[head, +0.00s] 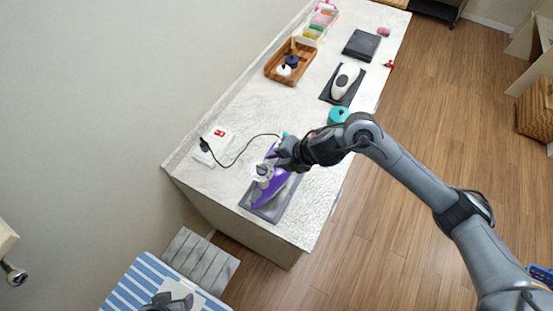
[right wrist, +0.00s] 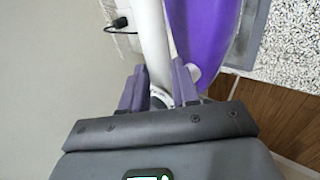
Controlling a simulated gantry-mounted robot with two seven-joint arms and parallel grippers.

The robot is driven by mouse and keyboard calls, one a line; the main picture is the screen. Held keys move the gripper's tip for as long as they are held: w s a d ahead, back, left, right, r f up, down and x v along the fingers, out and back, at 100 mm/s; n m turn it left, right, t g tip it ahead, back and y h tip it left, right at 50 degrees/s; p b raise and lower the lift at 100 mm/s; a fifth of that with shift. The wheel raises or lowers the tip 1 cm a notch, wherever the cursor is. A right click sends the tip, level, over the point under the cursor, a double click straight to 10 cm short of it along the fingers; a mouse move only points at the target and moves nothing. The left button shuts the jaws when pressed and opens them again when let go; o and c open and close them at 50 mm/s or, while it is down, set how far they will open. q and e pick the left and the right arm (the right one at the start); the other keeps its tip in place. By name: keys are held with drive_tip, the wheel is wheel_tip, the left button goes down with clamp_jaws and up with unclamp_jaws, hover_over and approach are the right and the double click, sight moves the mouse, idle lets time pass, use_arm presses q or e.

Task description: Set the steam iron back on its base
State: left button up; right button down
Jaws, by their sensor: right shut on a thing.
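The purple steam iron (head: 268,192) with a white handle is over a flat grey base (head: 285,208) near the close end of the counter. My right gripper (head: 268,164) is at its handle. In the right wrist view, the right gripper (right wrist: 158,88) has its fingers on both sides of the white handle (right wrist: 152,40). The purple body (right wrist: 205,30) is beside it, with the grey base (right wrist: 254,35) behind. I cannot tell whether the iron touches the base.
A black cord runs to a white box (head: 216,143) by the wall. Farther along the counter are a teal round thing (head: 338,115), a white device (head: 345,80) on a dark mat, a wooden tray (head: 276,74) and a folded dark cloth (head: 361,45). A blue-striped surface (head: 135,285) is below.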

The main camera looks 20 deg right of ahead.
drive_tip(key=shift+w+d+f+b, duration=0.35)
drive_tip(key=shift+f+b, duration=0.3)
drive_tip(key=shift+b, duration=0.1)
drive_tip(key=shift+w+d+f+b, duration=0.4)
drive_tip(key=shift+f+b, duration=0.2)
drive_tip(key=shift+b, duration=0.1)
drive_tip(key=shift+w+d+f+b, duration=0.35)
drive_tip(key=shift+f+b, duration=0.3)
drive_tip(key=shift+b, duration=0.1)
use_arm(q)
drive_tip(key=shift+f+b, duration=0.7)
drive_tip(key=shift+f, duration=2.4)
use_arm(e)
drive_tip(key=shift+f, duration=1)
use_arm(q)
drive_tip(key=shift+d+r, duration=0.1)
drive_tip(key=shift+r, duration=0.1)
drive_tip(key=shift+f, duration=0.25)
use_arm(e)
drive_tip(key=shift+f, duration=0.35)
use_arm(q)
drive_tip(key=shift+f, duration=0.2)
use_arm(e)
drive_tip(key=shift+f, duration=0.3)
